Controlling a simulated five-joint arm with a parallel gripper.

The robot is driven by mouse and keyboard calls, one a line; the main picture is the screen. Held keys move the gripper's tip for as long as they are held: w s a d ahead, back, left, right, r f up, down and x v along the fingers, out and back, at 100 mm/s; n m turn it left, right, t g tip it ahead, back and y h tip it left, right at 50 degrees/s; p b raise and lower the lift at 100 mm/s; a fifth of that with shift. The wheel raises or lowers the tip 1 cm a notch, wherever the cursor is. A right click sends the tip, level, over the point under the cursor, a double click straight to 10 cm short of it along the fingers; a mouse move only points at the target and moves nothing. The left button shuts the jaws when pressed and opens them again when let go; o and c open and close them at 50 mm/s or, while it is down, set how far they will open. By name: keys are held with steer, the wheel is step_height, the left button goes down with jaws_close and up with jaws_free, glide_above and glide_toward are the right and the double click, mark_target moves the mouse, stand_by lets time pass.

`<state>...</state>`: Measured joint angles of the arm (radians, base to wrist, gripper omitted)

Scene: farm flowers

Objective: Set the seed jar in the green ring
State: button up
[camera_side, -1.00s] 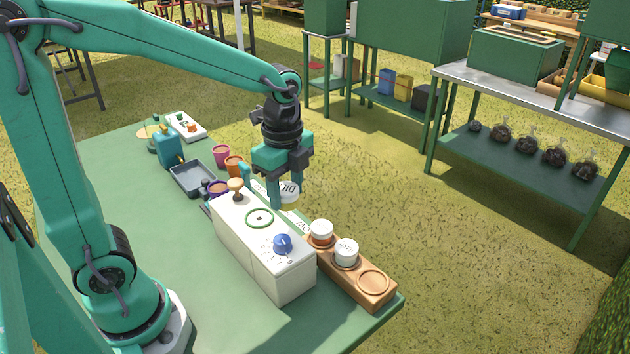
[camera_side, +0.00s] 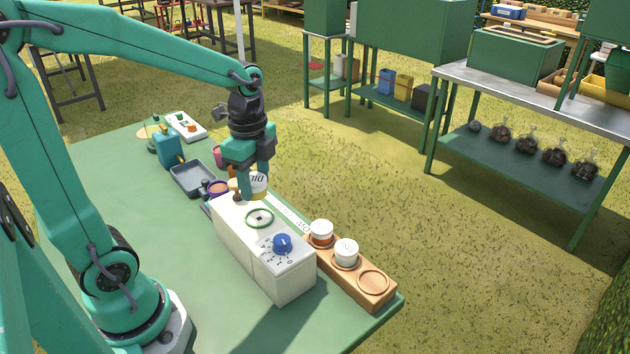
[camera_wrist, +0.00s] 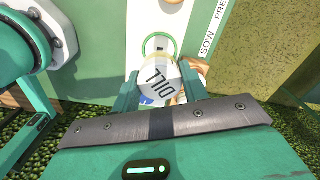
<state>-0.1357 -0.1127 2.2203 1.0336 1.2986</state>
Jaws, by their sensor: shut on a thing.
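The seed jar (camera_side: 260,184) has a white lid marked DILL and a pale yellow body. My gripper (camera_side: 249,188) is shut on it and holds it above the back end of the white box (camera_side: 280,260). In the wrist view the jar (camera_wrist: 160,84) sits between my fingers (camera_wrist: 165,92). The green ring (camera_side: 260,218) lies on the top of the box, in front of the jar in the side view. It also shows in the wrist view (camera_wrist: 160,35), just beyond the lid. I cannot tell the gap between jar and box.
A blue dial (camera_side: 283,243) stands on the box. A wooden rack (camera_side: 378,297) beside it holds two white-lidded jars (camera_side: 346,252) and one empty round recess. A grey tray (camera_side: 192,180) and small pots (camera_side: 218,188) lie behind the box. The front of the green table is clear.

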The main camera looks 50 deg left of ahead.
mark_target(254, 179)
steer(key=shift+f, duration=2.6)
steer(key=shift+f, duration=0.6)
steer(key=o, duration=0.7)
steer(key=shift+r, duration=0.1)
steer(key=shift+r, duration=5.4)
